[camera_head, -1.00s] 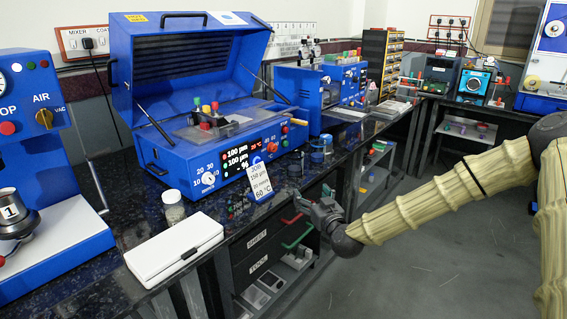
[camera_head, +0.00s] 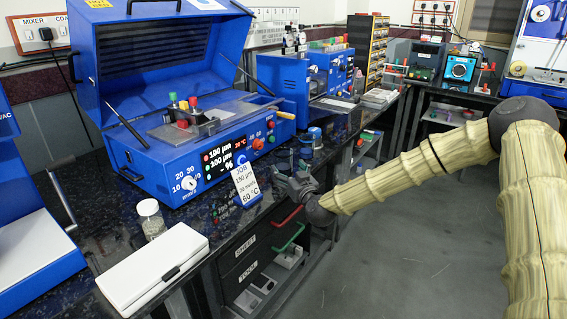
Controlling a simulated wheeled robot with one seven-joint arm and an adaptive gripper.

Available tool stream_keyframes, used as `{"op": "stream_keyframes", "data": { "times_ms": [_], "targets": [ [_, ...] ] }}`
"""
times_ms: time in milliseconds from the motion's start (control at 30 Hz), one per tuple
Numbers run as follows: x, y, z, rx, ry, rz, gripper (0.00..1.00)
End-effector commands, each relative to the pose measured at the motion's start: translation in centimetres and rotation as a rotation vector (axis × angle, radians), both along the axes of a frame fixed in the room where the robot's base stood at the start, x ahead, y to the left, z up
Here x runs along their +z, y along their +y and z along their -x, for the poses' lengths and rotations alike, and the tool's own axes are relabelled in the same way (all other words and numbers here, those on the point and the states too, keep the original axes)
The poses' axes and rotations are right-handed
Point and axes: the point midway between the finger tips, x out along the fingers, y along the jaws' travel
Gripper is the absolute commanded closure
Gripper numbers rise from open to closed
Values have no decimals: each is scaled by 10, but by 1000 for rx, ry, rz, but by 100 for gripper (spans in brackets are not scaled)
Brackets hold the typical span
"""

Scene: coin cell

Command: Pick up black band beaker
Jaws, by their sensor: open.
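My gripper (camera_head: 284,181) is open at the front edge of the dark bench (camera_head: 105,207), just right of the white job card. Its fingers point toward the bench and look empty. I cannot make out a black band beaker for certain. Small blue and dark items (camera_head: 314,137) stand on the bench beyond my gripper, too small to tell apart, and my gripper may hide part of that area. A clear jar with a pale lid (camera_head: 150,218) stands farther left, with no black band visible.
A blue coating machine (camera_head: 190,150) with its lid raised stands behind the job card (camera_head: 246,184). A white case (camera_head: 152,267) lies at the front left. Drawers with red and green handles (camera_head: 262,248) are below the bench edge. Open floor lies right.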

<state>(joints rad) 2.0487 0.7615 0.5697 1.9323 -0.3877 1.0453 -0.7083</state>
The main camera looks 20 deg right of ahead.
Motion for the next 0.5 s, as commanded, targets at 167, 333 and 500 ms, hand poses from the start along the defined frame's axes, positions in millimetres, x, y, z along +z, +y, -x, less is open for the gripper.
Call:
{"op": "stream_keyframes", "data": {
  "times_ms": [167, 333, 500],
  "targets": [
    [1, 0, -9, -1, 0, -1, 21],
    [6, 0, -30, -3, -1, -1, 21],
    [7, 0, -49, -4, 0, 0, 21]
  ]
}}
